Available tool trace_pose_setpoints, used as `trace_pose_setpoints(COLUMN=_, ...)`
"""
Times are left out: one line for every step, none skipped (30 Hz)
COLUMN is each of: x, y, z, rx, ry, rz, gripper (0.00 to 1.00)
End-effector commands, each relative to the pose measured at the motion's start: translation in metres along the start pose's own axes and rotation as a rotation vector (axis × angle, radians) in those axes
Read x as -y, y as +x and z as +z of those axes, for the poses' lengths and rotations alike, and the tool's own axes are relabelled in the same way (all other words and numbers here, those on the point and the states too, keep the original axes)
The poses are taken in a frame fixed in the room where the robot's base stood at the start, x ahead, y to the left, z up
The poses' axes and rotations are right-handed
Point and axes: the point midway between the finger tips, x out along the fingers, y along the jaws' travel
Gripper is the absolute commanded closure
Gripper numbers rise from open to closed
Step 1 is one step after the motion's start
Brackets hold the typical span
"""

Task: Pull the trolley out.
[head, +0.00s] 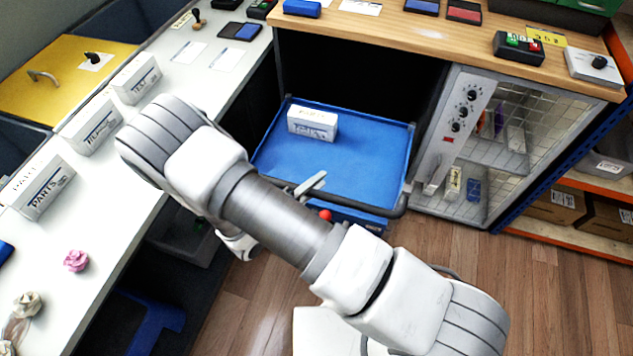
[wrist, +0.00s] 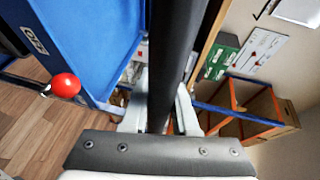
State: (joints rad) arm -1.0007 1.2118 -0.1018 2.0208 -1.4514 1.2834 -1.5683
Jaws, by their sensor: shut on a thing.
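The blue trolley (head: 365,165) stands in the dark bay under the wooden counter, its front part showing. A white box (head: 313,122) with a printed label stands on its top. A dark handle bar (head: 385,211) runs along its front edge. My gripper (head: 312,186) is at this bar, partly hidden behind my arm. In the wrist view, my gripper (wrist: 158,112) has one finger on each side of the black bar (wrist: 175,60) and is shut on it. A red knob (wrist: 65,85) shows beside the trolley's blue body (wrist: 88,40).
A glass-door cabinet (head: 505,140) stands close to the trolley's right. The white bench (head: 130,165) with labelled boxes is on the left. The wooden counter (head: 400,25) lies above. Open wood floor (head: 450,250) is in front, and shelves (head: 570,205) stand at far right.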

Motion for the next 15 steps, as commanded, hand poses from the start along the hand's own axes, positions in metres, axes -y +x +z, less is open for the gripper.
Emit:
trace_pose_setpoints(x=-0.0006, y=-0.0004, z=0.0, rx=0.001, ry=-0.001, rz=0.001, gripper=1.0)
trace_pose_setpoints(x=-0.0006, y=-0.0004, z=0.0, rx=0.001, ry=-0.001, rz=0.001, gripper=1.0)
trace_pose_setpoints(x=-0.0006, y=-0.0003, z=0.0, rx=0.001, ry=-0.001, rz=0.001, gripper=0.66)
trace_pose_setpoints(x=-0.0006, y=-0.0003, z=0.0, rx=0.001, ry=-0.001, rz=0.001, gripper=0.6)
trace_pose_setpoints(x=-0.0005, y=-0.0003, z=0.0, rx=0.001, ry=-0.001, rz=0.001, gripper=0.55)
trace_pose_setpoints(x=-0.0005, y=-0.0002, z=0.0, rx=0.001, ry=-0.001, rz=0.001, gripper=0.47)
trace_pose_setpoints(x=-0.0004, y=-0.0002, z=0.0, rx=0.001, ry=-0.001, rz=0.001, gripper=0.43)
trace_pose_setpoints(x=-0.0004, y=-0.0002, z=0.0, rx=0.0, ry=-0.001, rz=0.001, gripper=0.43)
trace_pose_setpoints(x=-0.0003, y=-0.0001, z=0.0, rx=0.0, ry=-0.001, rz=0.001, gripper=0.43)
trace_pose_setpoints(x=-0.0003, y=-0.0001, z=0.0, rx=0.0, ry=-0.001, rz=0.001, gripper=0.43)
trace_pose_setpoints(x=-0.0002, y=-0.0001, z=0.0, rx=0.0, ry=-0.001, rz=0.0, gripper=0.43)
trace_pose_setpoints(x=-0.0002, y=0.0, z=0.0, rx=0.0, ry=-0.001, rz=0.0, gripper=0.43)
trace_pose_setpoints(x=-0.0001, y=0.0, z=0.0, rx=0.0, ry=0.0, rz=0.0, gripper=0.43)
trace_pose_setpoints(x=-0.0001, y=0.0, z=0.0, rx=0.0, ry=0.0, rz=0.0, gripper=0.43)
trace_pose_setpoints(x=-0.0001, y=-0.0003, z=0.0001, rx=0.0, ry=0.0, rz=0.0, gripper=0.43)
